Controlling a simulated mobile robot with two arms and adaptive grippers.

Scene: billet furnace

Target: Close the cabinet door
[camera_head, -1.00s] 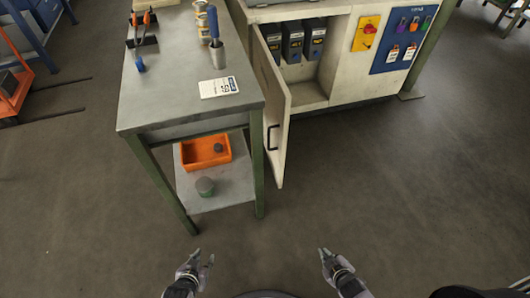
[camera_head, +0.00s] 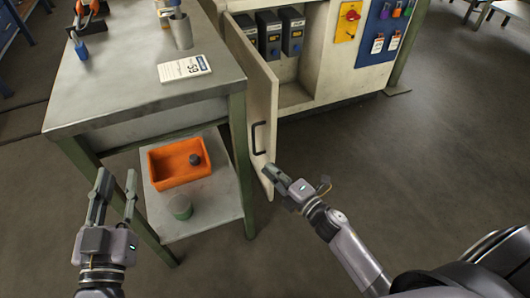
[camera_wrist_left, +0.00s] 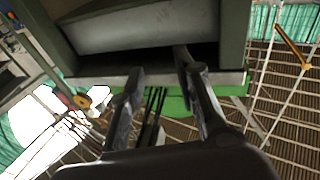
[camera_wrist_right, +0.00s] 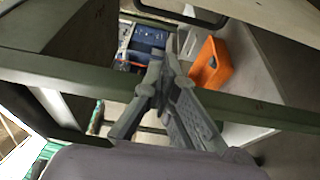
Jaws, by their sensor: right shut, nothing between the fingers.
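The cabinet door (camera_head: 257,110) is a pale panel, standing open and swung out from the cabinet (camera_head: 340,70). Its dark bar handle (camera_head: 258,137) is on the side facing left, towards the workbench. My right gripper (camera_head: 268,173) is shut and empty by the door's lower outer corner, just below the handle. I cannot tell whether it touches the door. In the right wrist view, the pale door (camera_wrist_right: 285,18) shows at the upper right, beyond the closed fingers. My left gripper (camera_head: 118,180) is open and empty, in front of the workbench's left part.
A grey workbench (camera_head: 130,95) with green legs stands close left of the door. Its lower shelf (camera_head: 222,200) holds an orange bin (camera_head: 180,180) and a green-grey round piece (camera_head: 180,207). Dark binder-like units (camera_head: 270,38) stand inside the cabinet.

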